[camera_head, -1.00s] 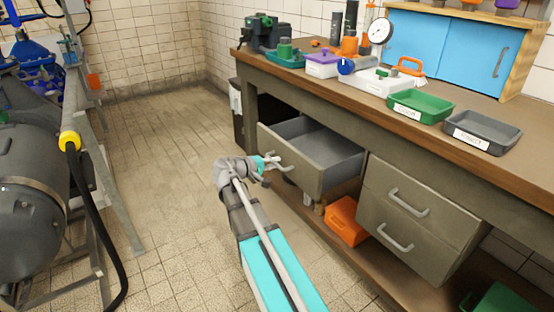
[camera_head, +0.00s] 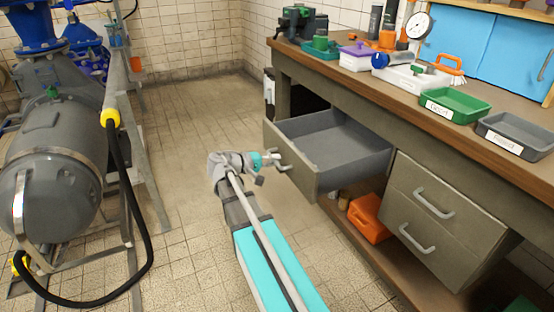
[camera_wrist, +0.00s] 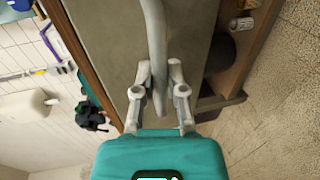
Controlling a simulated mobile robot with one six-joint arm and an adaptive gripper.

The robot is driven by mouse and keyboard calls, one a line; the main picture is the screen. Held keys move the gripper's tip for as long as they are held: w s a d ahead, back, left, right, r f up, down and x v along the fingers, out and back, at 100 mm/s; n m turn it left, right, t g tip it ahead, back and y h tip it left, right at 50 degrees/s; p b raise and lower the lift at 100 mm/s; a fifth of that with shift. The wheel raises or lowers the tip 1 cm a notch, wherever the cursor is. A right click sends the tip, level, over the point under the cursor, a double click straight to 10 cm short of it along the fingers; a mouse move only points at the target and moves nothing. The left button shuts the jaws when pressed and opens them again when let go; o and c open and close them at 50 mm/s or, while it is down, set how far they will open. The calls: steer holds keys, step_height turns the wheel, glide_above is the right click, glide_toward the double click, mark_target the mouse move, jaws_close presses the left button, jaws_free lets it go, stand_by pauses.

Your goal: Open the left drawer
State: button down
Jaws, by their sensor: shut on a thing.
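The left drawer (camera_head: 335,150) is pulled well out from under the workbench, and its empty grey inside shows in the head view. My gripper (camera_head: 274,160) is at the drawer's front, shut on its handle. In the wrist view the pale curved handle (camera_wrist: 156,45) runs down between the two fingers of my gripper (camera_wrist: 160,88). The drawer front (camera_wrist: 110,40) fills the area behind the handle there. In the head view my wrist and fingers hide part of the handle.
Two shut drawers (camera_head: 428,215) with handles are to the right. An orange box (camera_head: 370,218) lies on the lower shelf. The bench top (camera_head: 375,95) holds trays and tools. A grey tank (camera_head: 55,165) with a black hose stands at left. The tiled floor (camera_head: 190,125) between is clear.

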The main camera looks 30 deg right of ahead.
steer(key=shift+w+d, duration=0.15)
steer(key=c, duration=0.7)
jaws_free()
steer(key=shift+w+r, duration=0.1)
steer(key=shift+w, duration=0.1)
steer(key=w+a+t+y+p, duration=0.2)
steer(key=w+a+t+p, duration=0.1)
steer(key=w+a+p, duration=0.15)
steer(key=s+a+f+y+b, duration=0.1)
steer(key=s+a+f+y, duration=0.35)
steer(key=a, duration=0.25)
steer(key=s+a+f+n+g+y+b, duration=0.1)
steer(key=s+a+f+y, duration=0.3)
steer(key=s+a, duration=0.3)
steer(key=s+a+f+y, duration=0.4)
steer(key=a+y, duration=0.1)
steer(key=a, duration=0.3)
steer(key=r+p, duration=3.7)
steer(key=shift+w+a+r+p, duration=0.25)
steer(key=shift+a+r+p, duration=0.1)
